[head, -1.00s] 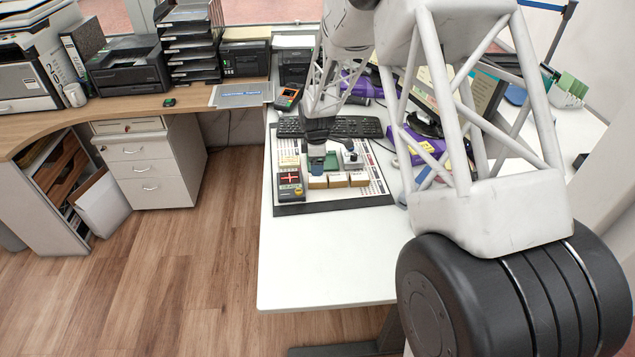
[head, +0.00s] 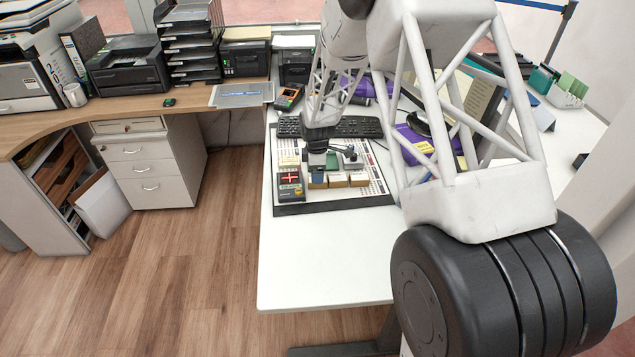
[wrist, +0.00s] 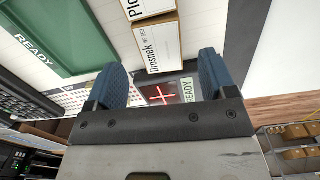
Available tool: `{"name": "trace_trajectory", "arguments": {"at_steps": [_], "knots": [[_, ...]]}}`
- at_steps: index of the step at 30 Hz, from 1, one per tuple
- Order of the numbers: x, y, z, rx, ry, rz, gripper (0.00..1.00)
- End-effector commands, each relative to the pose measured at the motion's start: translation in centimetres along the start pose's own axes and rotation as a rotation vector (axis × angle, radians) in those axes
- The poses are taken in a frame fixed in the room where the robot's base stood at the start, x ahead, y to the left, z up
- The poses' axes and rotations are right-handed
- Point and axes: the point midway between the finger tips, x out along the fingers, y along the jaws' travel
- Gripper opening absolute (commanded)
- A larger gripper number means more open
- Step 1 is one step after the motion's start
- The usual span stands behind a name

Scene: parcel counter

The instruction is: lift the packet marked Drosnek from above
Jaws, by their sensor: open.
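The packet marked Drosnek (wrist: 158,45) is a brown box with a white label, seen from above in the wrist view. It lies beyond my gripper (wrist: 162,64), in the gap between the two blue fingers. The fingers are apart with nothing between them that I can see held. In the head view my gripper (head: 325,168) hangs over the left end of a row of small packets (head: 338,180). The lettering on those packets is too small to read there, and my fingers partly hide the row's left end.
A second packet with a label starting "Plo" (wrist: 146,8) lies beside Drosnek. A device with a red cross display (head: 290,186) stands just left of the row. A green panel marked READY (wrist: 62,35) is at left in the wrist view. A keyboard (head: 355,127) lies behind; the front counter (head: 325,260) is clear.

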Motion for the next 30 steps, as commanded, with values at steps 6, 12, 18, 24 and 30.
{"name": "trace_trajectory", "arguments": {"at_steps": [6,12,18,24,30], "knots": [[2.5,-0.1,0.2,0.000,-0.001,-0.002,0.78],[4.1,-0.1,0.2,0.001,-0.001,0.000,0.78],[4.2,-0.1,0.2,0.001,-0.001,0.000,0.78],[4.2,-0.1,0.2,0.001,-0.002,0.000,0.78],[4.2,-0.1,0.2,0.001,-0.002,0.000,0.78]]}}
